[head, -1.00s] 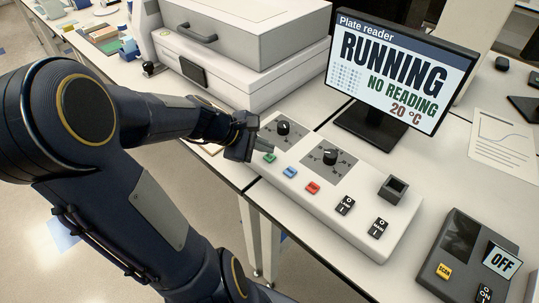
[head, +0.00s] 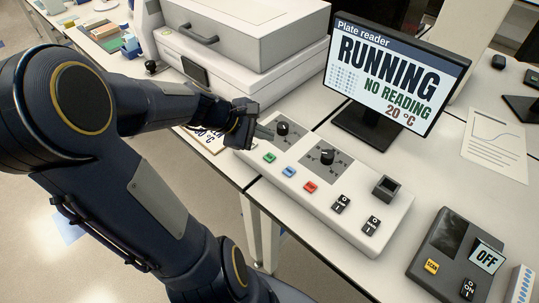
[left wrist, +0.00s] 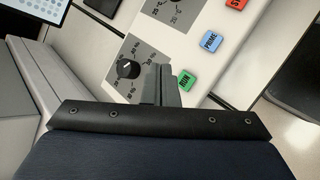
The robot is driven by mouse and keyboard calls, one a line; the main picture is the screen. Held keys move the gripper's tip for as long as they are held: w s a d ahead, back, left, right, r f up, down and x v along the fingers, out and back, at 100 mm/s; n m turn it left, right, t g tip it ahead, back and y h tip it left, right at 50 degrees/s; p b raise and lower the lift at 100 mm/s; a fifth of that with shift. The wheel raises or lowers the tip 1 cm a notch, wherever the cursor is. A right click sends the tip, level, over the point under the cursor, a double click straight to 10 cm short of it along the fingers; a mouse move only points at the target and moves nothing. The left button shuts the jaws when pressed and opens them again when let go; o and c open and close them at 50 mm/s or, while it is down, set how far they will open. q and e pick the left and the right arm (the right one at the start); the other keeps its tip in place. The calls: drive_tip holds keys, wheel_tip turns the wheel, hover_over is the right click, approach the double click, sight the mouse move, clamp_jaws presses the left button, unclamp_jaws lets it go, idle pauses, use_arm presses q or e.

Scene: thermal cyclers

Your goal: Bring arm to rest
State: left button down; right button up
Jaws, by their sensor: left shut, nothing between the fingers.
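My left gripper (head: 264,132) is shut and empty. It hangs near the left end of the white control panel (head: 330,228), beside the left black knob (head: 282,128). In the left wrist view the shut fingers (left wrist: 168,84) lie between a dark knob (left wrist: 128,69) and the green RUN button (left wrist: 185,80). I cannot tell whether the fingertips touch the panel. The green button (head: 270,158) also shows in the head view. My right gripper is in neither view.
The plate reader screen (head: 392,72) reads RUNNING, NO READING, 20 °C. Blue (head: 289,171) and red (head: 311,187) buttons, a second knob (head: 327,157) and two switches sit on the panel. A dark scanner unit (head: 455,240) reading OFF stands right. A large white instrument (head: 245,50) stands behind.

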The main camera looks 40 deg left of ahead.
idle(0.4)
use_arm(q)
drive_tip(key=s+d+r+m+g, duration=0.2)
drive_tip(key=s+d+m, duration=1.1)
drive_tip(key=m, duration=0.6)
drive_tip(key=shift+s+m+y, duration=0.3)
drive_tip(key=shift+s, duration=0.5)
drive_tip(key=shift+r, duration=0.15)
idle(4.8)
